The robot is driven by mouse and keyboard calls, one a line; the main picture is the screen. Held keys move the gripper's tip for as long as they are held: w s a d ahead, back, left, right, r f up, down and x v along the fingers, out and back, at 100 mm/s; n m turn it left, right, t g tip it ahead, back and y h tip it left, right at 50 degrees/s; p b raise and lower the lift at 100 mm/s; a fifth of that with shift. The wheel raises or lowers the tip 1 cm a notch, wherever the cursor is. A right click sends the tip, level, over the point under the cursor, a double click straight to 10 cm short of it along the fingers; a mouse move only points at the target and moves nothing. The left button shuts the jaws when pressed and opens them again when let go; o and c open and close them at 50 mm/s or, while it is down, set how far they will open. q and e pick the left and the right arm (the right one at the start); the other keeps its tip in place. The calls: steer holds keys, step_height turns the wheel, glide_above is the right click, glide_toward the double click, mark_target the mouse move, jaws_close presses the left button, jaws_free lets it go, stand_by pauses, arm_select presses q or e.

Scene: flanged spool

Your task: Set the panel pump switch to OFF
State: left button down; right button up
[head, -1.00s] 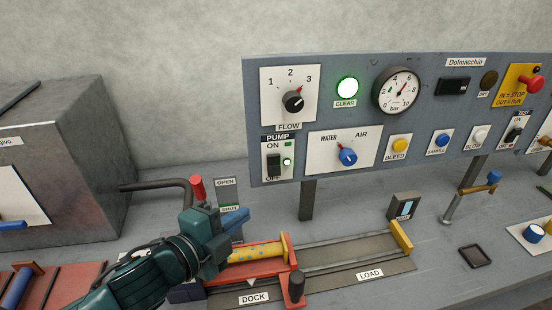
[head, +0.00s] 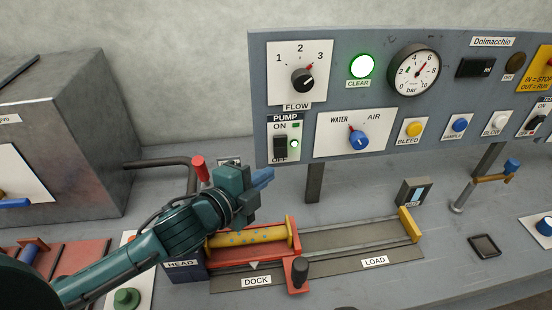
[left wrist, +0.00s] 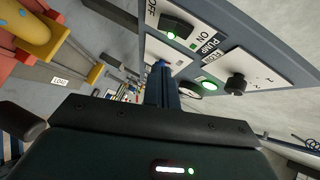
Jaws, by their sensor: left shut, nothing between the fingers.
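The pump switch (head: 281,146) is a black rocker on a white plate on the grey panel, with ON above it and OFF below. A small lamp (head: 294,143) beside it glows green. The rocker's tilt is too small to tell. The switch also shows upside down at the top of the left wrist view (left wrist: 177,26). My left gripper (head: 264,177) is shut and empty, its blue fingers just below and left of the pump plate, apart from it. Its fingers (left wrist: 163,70) point toward the panel in the left wrist view. My right gripper is not in view.
Above the pump plate is the flow knob (head: 303,79); to its right is the blue water/air knob (head: 359,140). A red-handled lever (head: 200,168) stands left of my gripper. Below lies a yellow spool (head: 247,237) in a red dock. A panel post (head: 314,182) stands to the right.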

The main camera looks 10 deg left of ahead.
mark_target(287, 153)
arm_select(q)
steer(key=w, duration=0.2)
steer(key=w+f+b, duration=0.1)
steer(key=w, duration=0.2)
steer(key=w+f+b, duration=0.1)
steer(key=w, duration=0.2)
steer(key=shift+w+d+f, duration=0.1)
steer(key=shift+d+f, duration=0.1)
steer(key=shift+d, duration=0.1)
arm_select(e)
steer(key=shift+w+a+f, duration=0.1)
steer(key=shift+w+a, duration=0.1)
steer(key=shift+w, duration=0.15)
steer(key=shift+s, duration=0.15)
